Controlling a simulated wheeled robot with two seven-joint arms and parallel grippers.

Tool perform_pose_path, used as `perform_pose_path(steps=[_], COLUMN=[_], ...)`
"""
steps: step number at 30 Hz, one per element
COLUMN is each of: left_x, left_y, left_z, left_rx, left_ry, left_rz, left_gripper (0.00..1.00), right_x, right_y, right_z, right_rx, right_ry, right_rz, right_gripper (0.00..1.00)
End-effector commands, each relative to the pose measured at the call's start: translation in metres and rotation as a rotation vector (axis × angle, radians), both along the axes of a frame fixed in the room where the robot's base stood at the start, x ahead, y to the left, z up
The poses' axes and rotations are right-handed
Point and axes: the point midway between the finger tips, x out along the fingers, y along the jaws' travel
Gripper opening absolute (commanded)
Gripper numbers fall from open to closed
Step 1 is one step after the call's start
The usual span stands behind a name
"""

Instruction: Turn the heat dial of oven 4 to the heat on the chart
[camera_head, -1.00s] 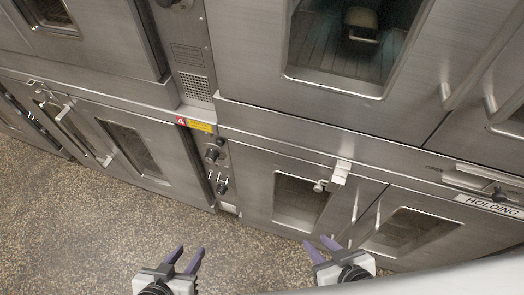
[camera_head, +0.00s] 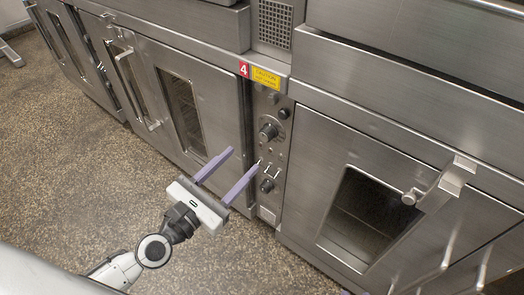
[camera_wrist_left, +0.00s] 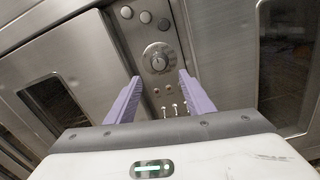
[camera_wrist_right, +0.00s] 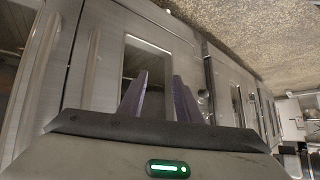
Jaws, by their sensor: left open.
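Oven 4's control panel (camera_head: 262,150) stands at the centre of the head view, under a red "4" label (camera_head: 244,69). A round dial (camera_head: 268,131) sits in its upper part; the left wrist view shows this dial (camera_wrist_left: 157,60) with a silver centre. A second dark knob (camera_head: 267,186) is lower down. My left gripper (camera_head: 244,160) is open and empty in front of the panel. In the left wrist view, the dial appears between and beyond its fingertips, apart from them. My right gripper (camera_wrist_right: 160,76) is open and empty, facing oven doors. The chart is not visible.
Small toggle switches (camera_wrist_left: 170,108) sit below the dial. A yellow caution label (camera_head: 265,78) is above the panel. A windowed oven door with a latch (camera_head: 435,185) is to the right, another oven door (camera_head: 185,110) to the left. Speckled floor (camera_head: 90,150) is clear.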

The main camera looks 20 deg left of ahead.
Motion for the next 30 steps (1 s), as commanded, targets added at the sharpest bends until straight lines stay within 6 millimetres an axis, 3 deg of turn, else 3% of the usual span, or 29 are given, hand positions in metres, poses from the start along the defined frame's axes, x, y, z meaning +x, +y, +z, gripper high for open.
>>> perform_pose_path(steps=[18,30], left_x=[0.088,0.097], left_y=[-0.028,-0.031], left_z=[0.002,0.001], left_rx=[-0.019,-0.017], left_ry=[0.004,0.004], left_rz=[0.002,0.001], left_gripper=[0.48,0.48], right_x=[0.001,0.001], right_y=[-0.002,-0.003], right_z=[0.006,0.005], right_rx=[-0.018,-0.020], right_ry=[0.009,0.010], right_rz=[0.009,0.009], right_gripper=[0.31,0.31])
